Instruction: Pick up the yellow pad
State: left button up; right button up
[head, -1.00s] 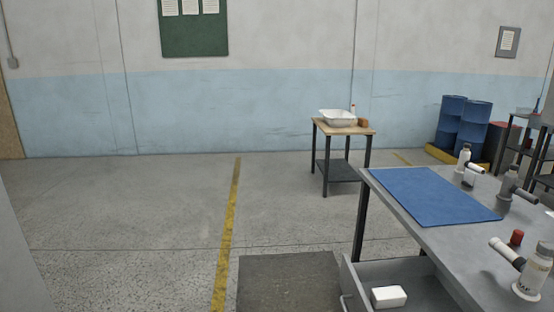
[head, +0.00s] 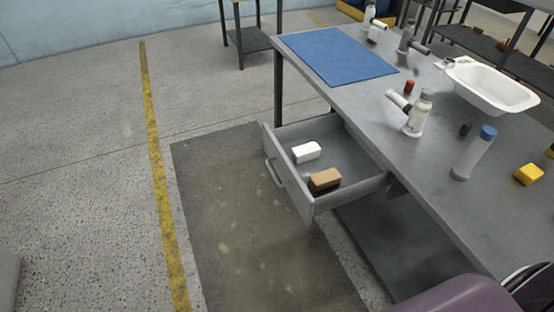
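The yellow pad (head: 528,174) is a small yellow block lying on the grey workbench near the right edge of the head view. It stands right of an upright clear bottle with a blue cap (head: 474,153). Neither of my grippers shows in the view.
The grey workbench (head: 440,185) has an open drawer (head: 346,158) holding a white block (head: 306,152) and a brown block (head: 324,180).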

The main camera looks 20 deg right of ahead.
aim_at(529, 173)
jog(key=z, duration=2.3)
